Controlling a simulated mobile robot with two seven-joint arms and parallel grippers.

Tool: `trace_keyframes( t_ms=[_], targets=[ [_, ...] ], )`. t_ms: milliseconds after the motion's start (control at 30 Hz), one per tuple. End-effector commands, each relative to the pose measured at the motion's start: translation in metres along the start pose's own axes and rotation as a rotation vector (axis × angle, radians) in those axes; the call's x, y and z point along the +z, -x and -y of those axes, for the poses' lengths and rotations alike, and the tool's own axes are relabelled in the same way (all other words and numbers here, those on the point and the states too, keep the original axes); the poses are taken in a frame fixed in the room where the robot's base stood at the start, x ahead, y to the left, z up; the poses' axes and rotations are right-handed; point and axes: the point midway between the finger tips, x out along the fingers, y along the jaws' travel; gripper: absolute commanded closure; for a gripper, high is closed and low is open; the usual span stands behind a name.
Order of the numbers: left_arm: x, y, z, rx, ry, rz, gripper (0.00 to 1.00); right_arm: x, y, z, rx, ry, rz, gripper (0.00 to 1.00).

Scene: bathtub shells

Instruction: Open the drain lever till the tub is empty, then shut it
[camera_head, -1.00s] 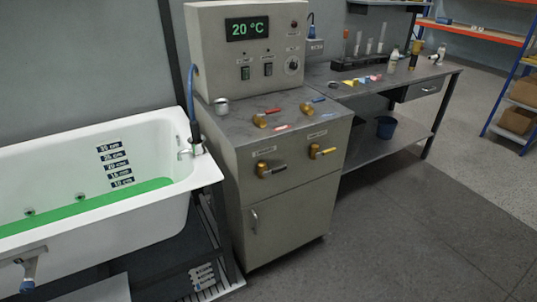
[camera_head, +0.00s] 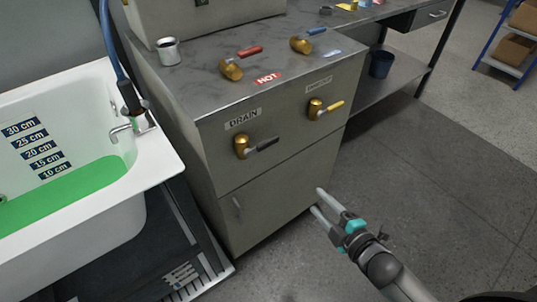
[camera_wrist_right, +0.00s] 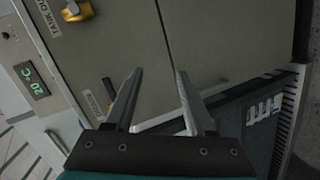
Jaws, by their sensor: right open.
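The drain lever (camera_head: 241,147) is a brass valve with a black handle on the cabinet front, under the DRAIN label (camera_head: 243,119). Its handle points right and slightly up. The tub (camera_head: 165,165) is white, at the left, and holds green liquid (camera_head: 75,190) with its surface near the 10 cm mark. My right gripper (camera_head: 317,200) is open and empty, low in front of the cabinet, right of and below the drain lever, apart from it. In the right wrist view, its open fingers (camera_wrist_right: 158,75) partly hide the drain area. My left gripper is not in view.
A second brass valve with a yellow handle (camera_head: 317,108) sits right of the drain lever. Red-handled (camera_head: 232,67) and blue-handled (camera_head: 302,44) valves and a metal cup (camera_head: 168,51) are on the cabinet top. The floor (camera_head: 440,170) at the right is clear.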

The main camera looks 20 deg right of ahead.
Motion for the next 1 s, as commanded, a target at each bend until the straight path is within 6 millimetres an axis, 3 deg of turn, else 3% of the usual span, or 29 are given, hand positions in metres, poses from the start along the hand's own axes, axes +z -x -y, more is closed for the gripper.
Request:
trace_keyframes(
  t_ms=[100, 300, 533, 1000],
  targets=[
    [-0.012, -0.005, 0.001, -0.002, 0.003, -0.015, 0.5, -0.026, -0.001, -0.037, 0.12, 0.17, -0.107, 0.45],
    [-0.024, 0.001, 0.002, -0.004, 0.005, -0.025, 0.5, -0.057, 0.006, -0.075, 0.236, 0.324, -0.198, 0.45],
    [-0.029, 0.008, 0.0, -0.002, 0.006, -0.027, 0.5, -0.067, -0.003, -0.084, 0.259, 0.351, -0.215, 0.45],
    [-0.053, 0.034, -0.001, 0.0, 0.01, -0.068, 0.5, -0.082, -0.066, -0.098, 0.257, 0.348, -0.212, 0.45]
  ],
)
